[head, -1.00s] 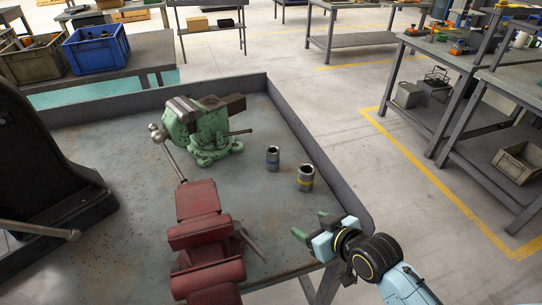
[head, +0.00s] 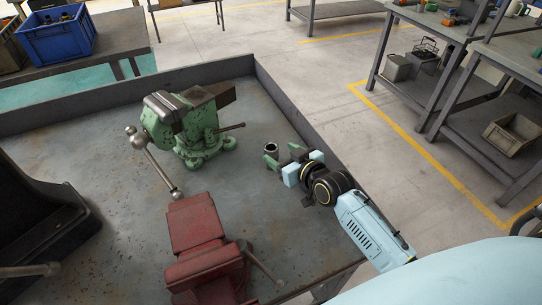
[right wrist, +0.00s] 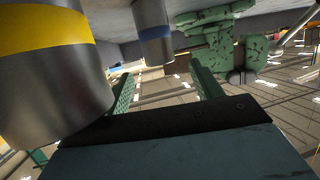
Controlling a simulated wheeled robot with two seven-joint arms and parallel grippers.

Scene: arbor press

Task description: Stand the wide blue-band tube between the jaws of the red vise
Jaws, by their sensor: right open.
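The blue-band tube (head: 271,149) stands on the workbench just beyond my right gripper; its lower part is hidden in the head view. In the right wrist view the tube (right wrist: 153,38) shows ahead of the fingers, roughly in line with the gap between them, apart from both. My right gripper (head: 283,158) is open and empty, low over the bench. The red vise (head: 194,225) is at the front of the bench, left of the gripper; I see no tube at its jaws. My left gripper is not in view.
A yellow-band tube (right wrist: 50,70) is very close beside my right gripper in the wrist view; the arm hides it in the head view. A green vise (head: 190,130) stands behind the red one. The bench has a raised rim (head: 290,110). A dark press is at left.

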